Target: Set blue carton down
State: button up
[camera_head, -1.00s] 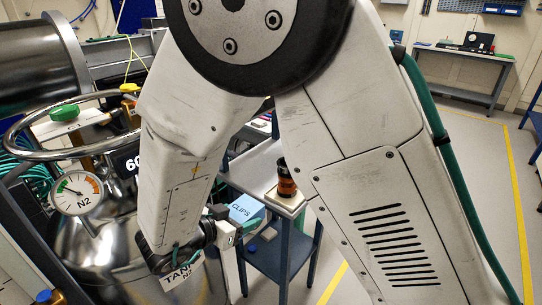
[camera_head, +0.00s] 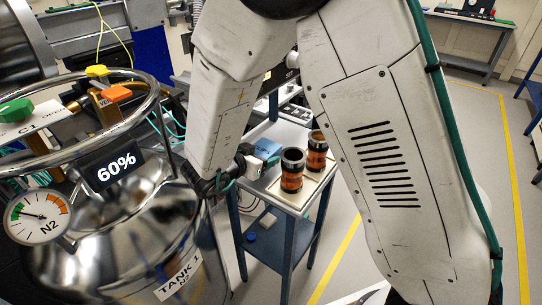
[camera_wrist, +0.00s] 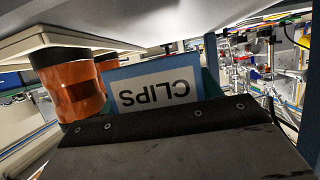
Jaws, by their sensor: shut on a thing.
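The blue carton (camera_head: 267,151) is at the white top of the small blue-legged cart (camera_head: 291,134), left of two dark-capped amber jars. In the wrist view, which is upside down, its face (camera_wrist: 156,94) reads CLIPS inside a blue border. My gripper (camera_head: 254,160) comes from the left and is shut on the carton. In the wrist view the gripper (camera_wrist: 160,105) has green finger parts at the carton's sides. Whether the carton's underside touches the cart top I cannot tell.
The amber jars (camera_head: 292,171) and (camera_head: 316,152) stand on a pale tray (camera_head: 310,186) close right of the carton. A shiny nitrogen tank (camera_head: 120,215) with a ring rail (camera_head: 150,97) stands left of my forearm. Small items lie at the cart's back.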

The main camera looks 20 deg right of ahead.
aim_at(272, 147)
jog(key=w+d, duration=0.2)
jog(key=d, duration=0.2)
jog(key=shift+w+d, duration=0.1)
jog(key=shift+w, duration=0.3)
jog(key=shift+f, duration=1.75)
jog(key=shift+f, duration=0.15)
jog(key=o, duration=0.7)
